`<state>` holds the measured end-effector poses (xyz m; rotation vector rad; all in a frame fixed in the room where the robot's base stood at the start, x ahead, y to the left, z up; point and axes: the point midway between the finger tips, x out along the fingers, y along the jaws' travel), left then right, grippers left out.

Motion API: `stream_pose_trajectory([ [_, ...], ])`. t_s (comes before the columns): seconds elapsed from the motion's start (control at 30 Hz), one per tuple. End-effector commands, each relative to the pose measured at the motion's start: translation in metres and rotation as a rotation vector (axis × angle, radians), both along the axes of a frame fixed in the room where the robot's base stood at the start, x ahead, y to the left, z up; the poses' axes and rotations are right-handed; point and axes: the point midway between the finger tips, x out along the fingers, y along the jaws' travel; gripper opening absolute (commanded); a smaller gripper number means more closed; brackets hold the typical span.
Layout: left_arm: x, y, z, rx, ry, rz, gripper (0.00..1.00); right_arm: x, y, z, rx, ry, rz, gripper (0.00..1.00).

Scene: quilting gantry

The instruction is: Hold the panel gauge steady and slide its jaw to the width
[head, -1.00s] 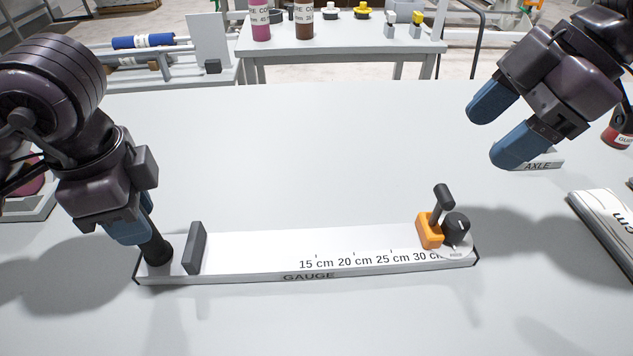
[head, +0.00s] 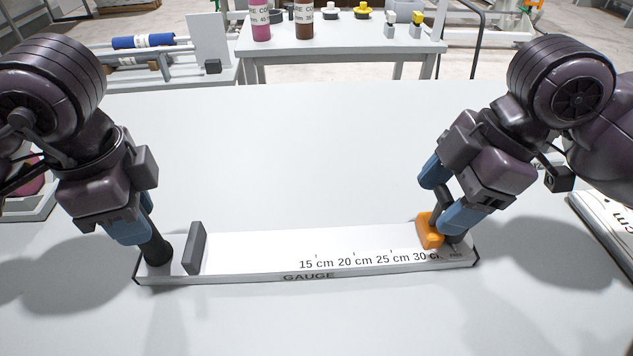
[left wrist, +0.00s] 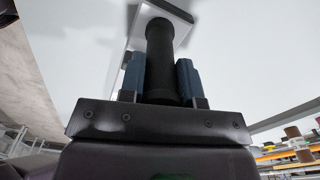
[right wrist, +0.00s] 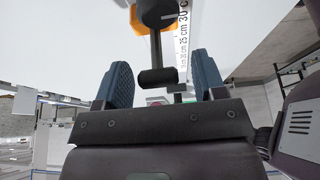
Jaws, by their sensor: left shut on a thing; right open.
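The white panel gauge (head: 270,250) lies on the table, its scale reading 15 to 30 cm, with a dark fixed stop (head: 195,248) near its left end. My left gripper (head: 147,235) is shut on the black post handle (left wrist: 165,60) at that end. The orange jaw (head: 428,232) sits at the right end near the 30 cm mark. My right gripper (head: 445,195) is open, its fingers either side of the jaw's dark T-shaped handle (right wrist: 157,60), apart from it. The dark knob beside the jaw is mostly hidden behind a finger in the head view.
A white panel (head: 605,225) lies at the right edge of the table. A back table (head: 340,45) holds bottles (head: 303,22) and small yellow and black parts. The table (head: 300,150) behind the gauge is clear.

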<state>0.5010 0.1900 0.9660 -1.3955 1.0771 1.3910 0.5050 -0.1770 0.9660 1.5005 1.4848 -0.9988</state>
Motion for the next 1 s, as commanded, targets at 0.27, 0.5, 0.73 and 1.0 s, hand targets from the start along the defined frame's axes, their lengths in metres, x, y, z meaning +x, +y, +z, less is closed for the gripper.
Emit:
stream_pose_trajectory([
  [0.27, -0.002, 0.0, -0.008, 0.004, 0.017, -0.002, 0.0, 0.001, 0.007, -0.021, 0.001, 0.007, 0.0, 0.64],
  [0.5, -0.002, 0.0, -0.008, 0.004, 0.017, -0.002, 0.0, 0.001, 0.007, -0.021, 0.0, 0.006, -0.001, 0.64],
  [0.73, -0.002, 0.0, -0.008, 0.004, 0.017, -0.002, 0.0, 0.001, 0.007, -0.021, 0.0, 0.006, -0.001, 0.32],
  [1.0, -0.002, 0.0, -0.008, 0.004, 0.017, 0.0, 0.0, 0.001, 0.007, -0.021, 0.0, 0.005, 0.0, 0.0],
])
